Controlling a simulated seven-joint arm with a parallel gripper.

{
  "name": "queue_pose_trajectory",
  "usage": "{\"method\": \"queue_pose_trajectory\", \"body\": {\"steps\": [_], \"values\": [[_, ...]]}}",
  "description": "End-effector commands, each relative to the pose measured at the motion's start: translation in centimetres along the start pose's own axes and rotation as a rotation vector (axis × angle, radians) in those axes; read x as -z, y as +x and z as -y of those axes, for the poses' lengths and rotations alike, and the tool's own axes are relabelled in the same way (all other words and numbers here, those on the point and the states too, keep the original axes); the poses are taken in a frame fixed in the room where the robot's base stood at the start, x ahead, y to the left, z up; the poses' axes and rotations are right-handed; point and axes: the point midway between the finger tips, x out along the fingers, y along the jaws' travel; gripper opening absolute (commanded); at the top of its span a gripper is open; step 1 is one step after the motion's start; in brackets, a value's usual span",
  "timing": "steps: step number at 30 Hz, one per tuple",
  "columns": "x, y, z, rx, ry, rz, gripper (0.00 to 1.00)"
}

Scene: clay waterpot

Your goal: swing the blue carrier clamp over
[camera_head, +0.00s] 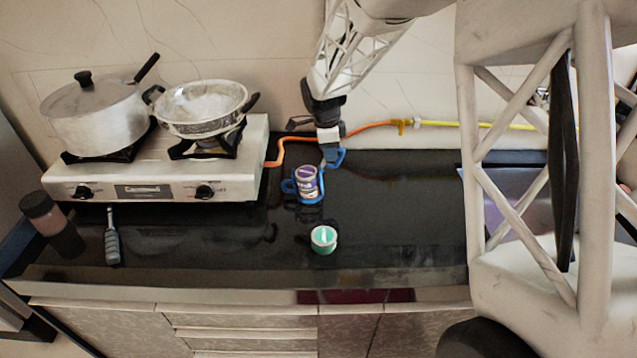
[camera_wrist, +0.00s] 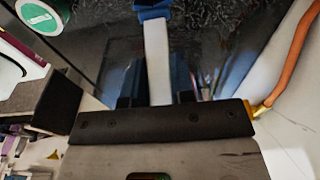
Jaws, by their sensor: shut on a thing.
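A purple container with a pale top (camera_head: 307,173) stands on the black counter. Blue parts of the carrier (camera_head: 287,186) show around its side and base. My gripper (camera_head: 331,156) is just above and right of the container, with a blue piece at its tips; I cannot tell whether that piece is the clamp or part of the fingers. In the wrist view my gripper (camera_wrist: 156,92) is shut with a pale bar (camera_wrist: 156,55) between its fingers. A blue piece (camera_wrist: 152,9) sits at the bar's far end. How this bar joins the carrier is hidden.
A green-and-white round tub (camera_head: 323,239) stands in front of the container. A gas stove (camera_head: 140,191) with a lidded pot (camera_head: 92,118) and a pan (camera_head: 200,108) is at left. An orange hose (camera_head: 370,127) runs behind my gripper.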

Motion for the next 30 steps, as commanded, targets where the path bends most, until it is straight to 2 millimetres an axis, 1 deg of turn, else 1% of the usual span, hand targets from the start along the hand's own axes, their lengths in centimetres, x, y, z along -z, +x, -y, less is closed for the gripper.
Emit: {"method": "queue_pose_trajectory", "body": {"steps": [11, 21, 30], "values": [[-0.1, -0.1, 0.0, 0.0, 0.0, -0.012, 0.15], [-1.1, -0.4, 0.0, 0.0, -0.001, -0.124, 0.15], [-1.1, -0.4, 0.0, 0.0, 0.0, -0.134, 0.15]]}}
